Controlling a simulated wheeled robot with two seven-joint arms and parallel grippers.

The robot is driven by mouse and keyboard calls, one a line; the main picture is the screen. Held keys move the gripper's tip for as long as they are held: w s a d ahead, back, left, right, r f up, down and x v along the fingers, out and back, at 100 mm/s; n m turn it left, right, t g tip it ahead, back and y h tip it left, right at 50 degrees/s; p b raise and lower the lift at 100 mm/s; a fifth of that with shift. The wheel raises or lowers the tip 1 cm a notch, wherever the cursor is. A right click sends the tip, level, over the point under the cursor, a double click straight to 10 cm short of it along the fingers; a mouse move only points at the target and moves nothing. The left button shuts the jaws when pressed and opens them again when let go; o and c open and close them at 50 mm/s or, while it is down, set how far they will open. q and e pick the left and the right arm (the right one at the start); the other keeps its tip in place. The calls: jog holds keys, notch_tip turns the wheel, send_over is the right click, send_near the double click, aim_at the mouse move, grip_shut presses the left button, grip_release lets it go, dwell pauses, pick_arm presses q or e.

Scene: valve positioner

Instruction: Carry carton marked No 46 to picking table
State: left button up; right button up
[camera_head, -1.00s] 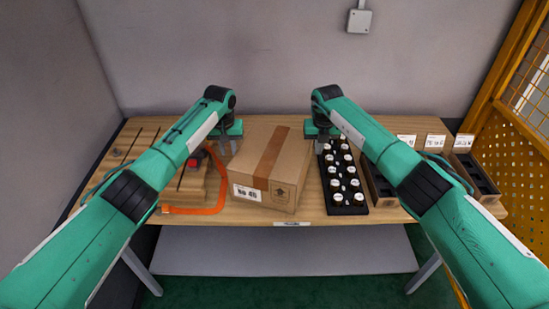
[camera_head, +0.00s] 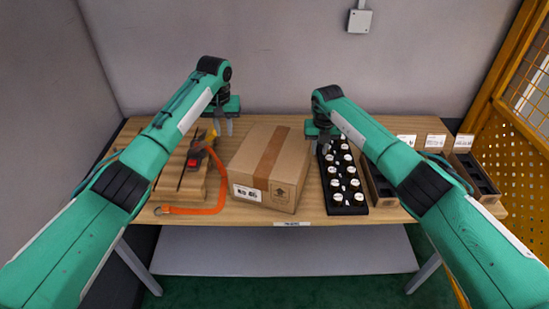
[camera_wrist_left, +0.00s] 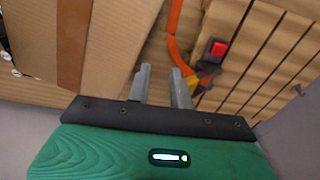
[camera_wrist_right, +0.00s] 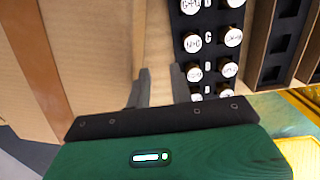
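A brown cardboard carton (camera_head: 270,165) with a darker tape strip sits on the wooden table (camera_head: 310,212). Its front label (camera_head: 248,192) seems to read No 46, but is small. My left gripper (camera_head: 222,133) is open and empty, above and beside the carton's far left side, with a gap to it. In the left wrist view the carton (camera_wrist_left: 112,45) is left of its fingers (camera_wrist_left: 160,72). My right gripper (camera_head: 321,143) is open and empty beside the carton's right side. In the right wrist view the carton (camera_wrist_right: 95,40) is left of the fingers (camera_wrist_right: 160,72); contact is unclear.
A black rack (camera_head: 347,208) of white-capped bottles stands close right of the carton. Labelled wooden bins (camera_head: 482,180) are further right. A slatted wooden block (camera_head: 190,183) with an orange strap (camera_head: 205,210) lies left. A yellow mesh fence (camera_head: 515,165) bounds the right; a wall is behind.

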pick_arm(q)
notch_tip(320, 180, up, 3)
jog(key=shift+r, duration=0.1)
pick_arm(e)
notch_tip(320, 180, up, 12)
jog(key=shift+s, duration=0.4)
